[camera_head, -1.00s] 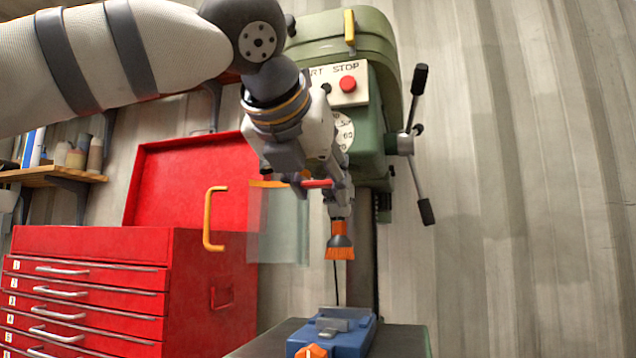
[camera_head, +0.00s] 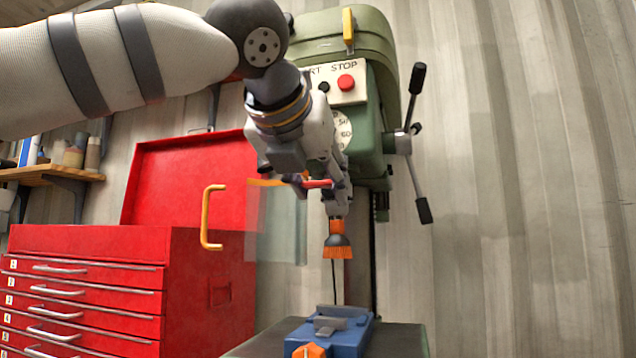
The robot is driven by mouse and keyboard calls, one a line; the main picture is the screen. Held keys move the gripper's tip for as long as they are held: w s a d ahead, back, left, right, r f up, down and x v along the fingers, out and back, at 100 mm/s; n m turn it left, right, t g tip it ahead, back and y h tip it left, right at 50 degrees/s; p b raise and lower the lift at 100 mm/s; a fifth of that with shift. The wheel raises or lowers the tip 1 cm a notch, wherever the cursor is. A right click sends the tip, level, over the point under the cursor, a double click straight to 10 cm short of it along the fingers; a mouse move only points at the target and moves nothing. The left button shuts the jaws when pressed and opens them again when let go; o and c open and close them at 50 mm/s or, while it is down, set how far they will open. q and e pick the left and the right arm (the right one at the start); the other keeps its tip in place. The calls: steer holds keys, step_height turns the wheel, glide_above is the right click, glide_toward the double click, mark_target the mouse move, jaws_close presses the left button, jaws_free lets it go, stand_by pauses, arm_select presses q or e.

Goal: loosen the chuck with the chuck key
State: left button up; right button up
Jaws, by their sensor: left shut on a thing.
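My left gripper (camera_head: 322,184) reaches in front of the green drill press (camera_head: 362,60), below its START/STOP panel. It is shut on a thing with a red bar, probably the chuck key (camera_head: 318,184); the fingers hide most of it. The chuck seems to be just beside and behind the fingers, and I cannot tell whether the key sits in it. An orange-and-grey piece (camera_head: 337,247) hangs below the spindle area. My right gripper is not in view.
A clear guard with an orange edge (camera_head: 275,225) hangs left of the gripper. A blue vise (camera_head: 345,335) with an orange knob (camera_head: 309,350) sits on the press table. A red tool chest (camera_head: 90,245) stands left. The feed handle (camera_head: 418,150) sticks out right.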

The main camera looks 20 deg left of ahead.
arm_select(q)
steer(key=shift+w, duration=0.3)
